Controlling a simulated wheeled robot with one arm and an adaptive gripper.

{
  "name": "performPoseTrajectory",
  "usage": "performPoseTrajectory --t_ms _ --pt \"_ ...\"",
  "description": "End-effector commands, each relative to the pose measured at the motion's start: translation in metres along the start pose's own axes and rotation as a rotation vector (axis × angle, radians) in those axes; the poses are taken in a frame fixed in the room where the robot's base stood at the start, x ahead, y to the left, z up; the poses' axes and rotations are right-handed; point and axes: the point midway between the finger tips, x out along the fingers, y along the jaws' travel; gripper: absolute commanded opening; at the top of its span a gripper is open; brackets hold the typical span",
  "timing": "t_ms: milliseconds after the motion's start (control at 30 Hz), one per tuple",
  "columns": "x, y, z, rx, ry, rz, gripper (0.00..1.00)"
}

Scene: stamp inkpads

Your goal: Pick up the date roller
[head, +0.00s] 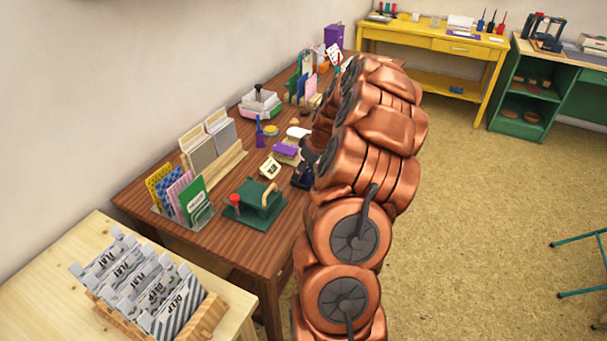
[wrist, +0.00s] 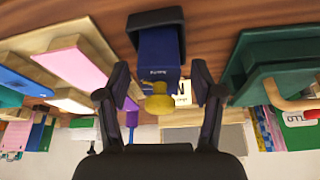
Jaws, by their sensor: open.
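In the head view a dark blue thing (head: 303,179) at the table's front edge, beside my gripper, looks like the same one. My gripper (wrist: 160,78) is open, with one finger on each side of the blue body and knob. No grip on it shows. My arm hides part of the table in the head view.
The brown table (head: 150,196) also bears a green press (head: 254,205), a card rack (head: 180,196), a yellow-white block (head: 270,168) and purple and pale pads (head: 287,150).

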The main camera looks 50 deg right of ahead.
Motion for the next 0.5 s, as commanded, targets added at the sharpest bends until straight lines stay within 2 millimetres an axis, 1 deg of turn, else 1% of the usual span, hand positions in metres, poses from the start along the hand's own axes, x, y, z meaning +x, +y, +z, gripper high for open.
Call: performPoseTrajectory --t_ms 233,267,500 --pt "0.0022 0.0005 -0.0005 0.0 0.001 0.002 0.67" --pt "0.0022 0.0005 -0.0004 0.0 0.001 0.002 0.65" --pt "0.0021 0.0005 -0.0004 0.0 0.001 0.002 0.4"
